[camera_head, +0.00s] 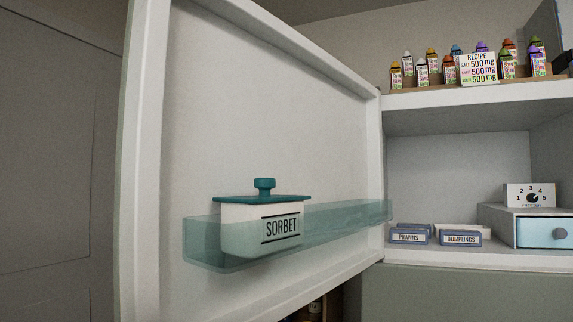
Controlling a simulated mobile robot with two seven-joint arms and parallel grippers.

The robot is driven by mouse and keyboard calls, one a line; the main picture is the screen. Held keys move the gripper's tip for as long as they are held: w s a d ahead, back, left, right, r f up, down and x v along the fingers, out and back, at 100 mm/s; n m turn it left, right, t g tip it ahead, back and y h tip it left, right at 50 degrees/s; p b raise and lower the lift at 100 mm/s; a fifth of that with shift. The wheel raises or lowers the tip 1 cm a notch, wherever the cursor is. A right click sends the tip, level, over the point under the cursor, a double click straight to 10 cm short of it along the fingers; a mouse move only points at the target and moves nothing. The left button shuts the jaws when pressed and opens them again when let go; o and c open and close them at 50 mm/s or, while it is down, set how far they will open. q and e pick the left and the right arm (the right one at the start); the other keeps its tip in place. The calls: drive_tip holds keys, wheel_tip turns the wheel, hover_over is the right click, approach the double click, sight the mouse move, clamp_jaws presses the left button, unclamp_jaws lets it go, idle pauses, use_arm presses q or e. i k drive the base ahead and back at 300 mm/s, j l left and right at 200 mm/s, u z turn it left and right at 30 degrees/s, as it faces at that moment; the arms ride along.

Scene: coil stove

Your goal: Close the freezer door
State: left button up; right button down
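The freezer door (265,120) stands wide open and fills the left and middle of the head view, its white inner face toward me. Its hinge side is at the right, beside the freezer compartment (455,172). A teal see-through door shelf (345,216) holds a white sorbet tub (240,228) with a teal lid and knob. The door's free edge (140,170) is at the left. Neither of my grippers shows in this view.
In the compartment are a prawns box (410,236), a dumplings box (461,238), a freezer dial (530,196) and a light-blue drawer (545,233). Several small bottles (433,66) and a recipe card (478,69) stand on top. A grey panelled surface (50,150) is left of the door.

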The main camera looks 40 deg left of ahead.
sight(217, 98)
drive_tip(key=k+j+z, duration=0.1)
drive_tip(key=j, duration=0.3)
drive_tip(key=k+j, duration=0.1)
drive_tip(key=j, duration=0.25)
drive_tip(key=j+z, duration=0.25)
drive_tip(key=j, duration=0.55)
drive_tip(key=j+z, duration=0.15)
drive_tip(key=j, duration=1.35)
drive_tip(key=j+z, duration=0.15)
drive_tip(key=z, duration=0.35)
drive_tip(key=j+z, duration=0.2)
drive_tip(key=z, duration=0.3)
drive_tip(key=k+j+z, duration=0.1)
drive_tip(key=j+z, duration=0.25)
drive_tip(key=j, duration=0.25)
drive_tip(key=k+j+z, duration=0.1)
drive_tip(key=j, duration=0.3)
drive_tip(key=k+j+z, duration=0.1)
drive_tip(key=j, duration=0.25)
drive_tip(key=k, duration=0.05)
